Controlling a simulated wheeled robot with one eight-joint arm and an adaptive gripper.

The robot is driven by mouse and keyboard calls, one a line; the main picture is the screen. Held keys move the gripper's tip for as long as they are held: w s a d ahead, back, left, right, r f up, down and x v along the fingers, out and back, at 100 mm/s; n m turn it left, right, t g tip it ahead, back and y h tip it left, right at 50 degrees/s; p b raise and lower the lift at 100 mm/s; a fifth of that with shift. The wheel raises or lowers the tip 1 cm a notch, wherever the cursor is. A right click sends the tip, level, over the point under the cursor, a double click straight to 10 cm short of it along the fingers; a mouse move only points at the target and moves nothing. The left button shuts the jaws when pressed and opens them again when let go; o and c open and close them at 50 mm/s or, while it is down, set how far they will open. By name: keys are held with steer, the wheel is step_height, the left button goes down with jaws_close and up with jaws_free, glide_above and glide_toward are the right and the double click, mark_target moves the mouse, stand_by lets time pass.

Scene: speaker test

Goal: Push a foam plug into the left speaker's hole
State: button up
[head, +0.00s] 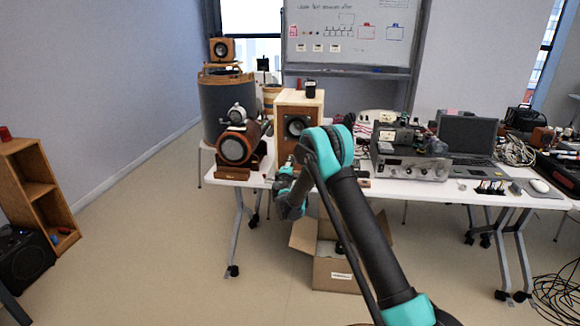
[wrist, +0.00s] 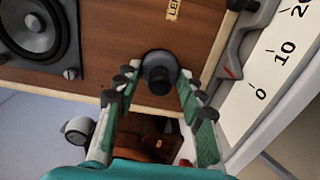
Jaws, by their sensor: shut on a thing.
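The left speaker (wrist: 115,85) fills the top of the wrist view, with a brown wood front, a woofer (wrist: 38,28) and a partly cut-off label (wrist: 173,9) starting "LE". In the head view, a wooden speaker (head: 284,112) stands on the table behind my arm. My gripper (wrist: 158,80) is shut on a dark round foam plug (wrist: 158,74), held between the fingertips before the lower part of the speaker front. The hole is not distinct; the plug seems to cover it, and I cannot tell whether it is inside. In the head view my gripper (head: 286,172) is low at the table's front edge.
A round brown speaker (head: 236,148) stands on the table to the left. Electronic equipment (head: 412,166) and a laptop (head: 468,136) stand to the right. An open cardboard box (head: 335,275) is on the floor beneath. A marked scale (wrist: 275,65) lies close at right in the wrist view.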

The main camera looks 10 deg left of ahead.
steer(key=shift+w, duration=0.35)
steer(key=o, duration=1.4)
steer(key=shift+c, duration=0.2)
steer(key=shift+s, duration=0.1)
